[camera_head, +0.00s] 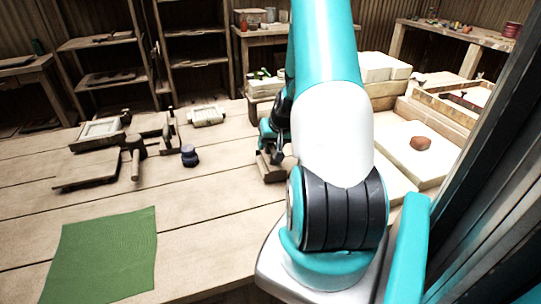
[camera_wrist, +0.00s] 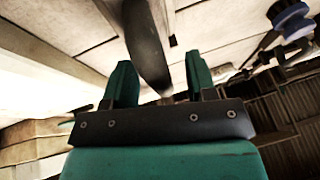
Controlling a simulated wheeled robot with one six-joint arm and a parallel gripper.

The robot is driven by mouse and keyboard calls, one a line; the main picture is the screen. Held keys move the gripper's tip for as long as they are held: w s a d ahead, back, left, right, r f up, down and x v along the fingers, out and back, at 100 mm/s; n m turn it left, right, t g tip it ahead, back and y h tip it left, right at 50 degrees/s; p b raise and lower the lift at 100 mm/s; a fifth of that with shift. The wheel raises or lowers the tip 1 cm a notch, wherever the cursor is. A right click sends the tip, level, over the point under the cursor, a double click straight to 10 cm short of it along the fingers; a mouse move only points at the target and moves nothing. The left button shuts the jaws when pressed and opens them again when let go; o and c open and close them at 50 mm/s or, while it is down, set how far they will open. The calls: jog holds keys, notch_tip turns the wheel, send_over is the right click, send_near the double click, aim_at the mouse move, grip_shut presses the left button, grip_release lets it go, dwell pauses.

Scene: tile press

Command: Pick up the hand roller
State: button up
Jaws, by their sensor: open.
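My gripper (camera_head: 271,148) is partly hidden behind my arm in the head view, low over the wooden table. In the wrist view its two green fingers (camera_wrist: 160,76) stand apart, open. A dark, rounded long thing (camera_wrist: 146,42) runs down between the fingers in that view; it looks like part of the hand roller, but I cannot tell for sure. Whether the fingers touch it is not clear. In the head view a brownish wooden piece (camera_head: 270,170) lies on the table just below my gripper, partly hidden by my arm.
A green mat (camera_head: 103,258) lies front left. A dark blue jar-like thing (camera_head: 189,156) and a wooden press-like frame (camera_head: 92,170) stand on the left. Bare table lies between mat and gripper.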

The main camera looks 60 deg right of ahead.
grip_shut()
jog(key=shift+r, duration=0.15)
notch_tip(320, 180, up, 20)
jog(key=shift+p, duration=0.4)
